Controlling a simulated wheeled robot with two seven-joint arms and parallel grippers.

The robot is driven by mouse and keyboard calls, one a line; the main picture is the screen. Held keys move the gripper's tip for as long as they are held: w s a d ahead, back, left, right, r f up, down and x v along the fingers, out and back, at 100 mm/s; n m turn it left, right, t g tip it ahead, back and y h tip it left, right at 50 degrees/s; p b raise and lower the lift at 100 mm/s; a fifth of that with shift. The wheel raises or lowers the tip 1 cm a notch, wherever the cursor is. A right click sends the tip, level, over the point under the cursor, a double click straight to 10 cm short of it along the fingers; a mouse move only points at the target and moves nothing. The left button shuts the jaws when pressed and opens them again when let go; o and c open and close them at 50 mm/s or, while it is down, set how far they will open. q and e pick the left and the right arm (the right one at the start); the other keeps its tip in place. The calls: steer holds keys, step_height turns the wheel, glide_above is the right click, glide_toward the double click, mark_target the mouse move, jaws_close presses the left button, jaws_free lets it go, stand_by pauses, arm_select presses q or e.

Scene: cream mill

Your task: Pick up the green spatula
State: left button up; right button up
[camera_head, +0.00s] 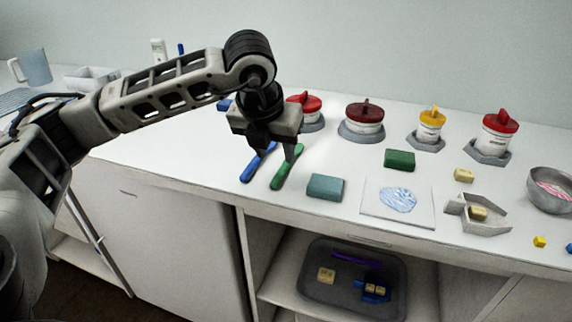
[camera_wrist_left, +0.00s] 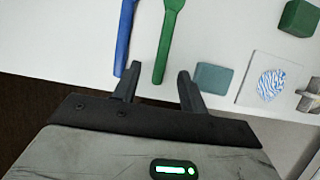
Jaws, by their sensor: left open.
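The green spatula (camera_head: 287,167) lies on the white counter near its front edge, just right of a blue spatula (camera_head: 258,163). My left gripper (camera_head: 278,154) is open above the counter by the spatulas, and its fingers hide part of them in the head view. In the left wrist view the green spatula (camera_wrist_left: 167,45) runs up and away from between the open fingers (camera_wrist_left: 157,88). The blue spatula (camera_wrist_left: 126,35) is beside the left finger there. Whether the fingers touch the green spatula I cannot tell. My right gripper is not in view.
A teal block (camera_head: 325,187) lies close to the right of the green spatula. A white card with a blue pattern (camera_head: 366,205) and a green block (camera_head: 399,160) are farther right. Red-lidded jars (camera_head: 363,119) stand behind. An open shelf with a dark tray (camera_head: 313,283) is below.

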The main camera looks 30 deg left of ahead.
mark_target(281, 170)
arm_select(q)
steer(key=shift+p+x, duration=0.35)
steer(key=shift+x, duration=2.4)
steer(key=shift+d, duration=0.2)
jaws_close()
